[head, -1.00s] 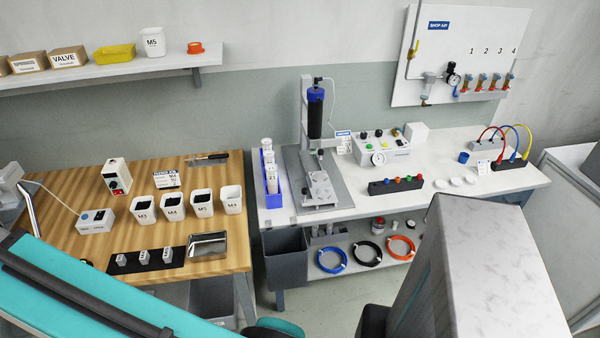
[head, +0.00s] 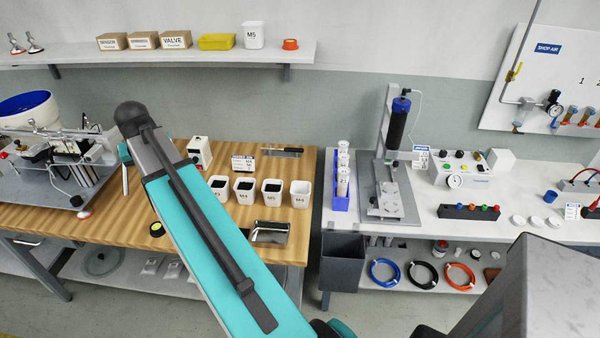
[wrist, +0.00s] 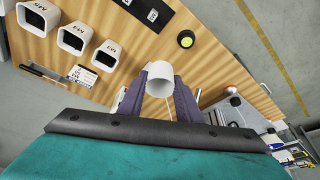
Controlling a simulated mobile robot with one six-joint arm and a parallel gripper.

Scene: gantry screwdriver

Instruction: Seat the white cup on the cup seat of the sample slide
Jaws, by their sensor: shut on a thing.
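My gripper (wrist: 160,92) is shut on a round white cup (wrist: 159,72), its two dark fingers on either side. In the wrist view the cup is above the wooden bench (wrist: 208,47), its round open end facing the camera. In the head view my gripper and the cup are hidden behind my teal arm. A gantry machine (head: 62,172) stands at the left of the head view, and part of it shows at the lower right of the wrist view (wrist: 258,128). I cannot make out the sample slide or its cup seat.
White labelled bins (head: 271,192) stand on the wooden bench, with a metal tray (head: 270,232) in front. A black mat (wrist: 146,12) and a round black-and-yellow button (wrist: 186,39) show in the wrist view. Bare wood lies around the button.

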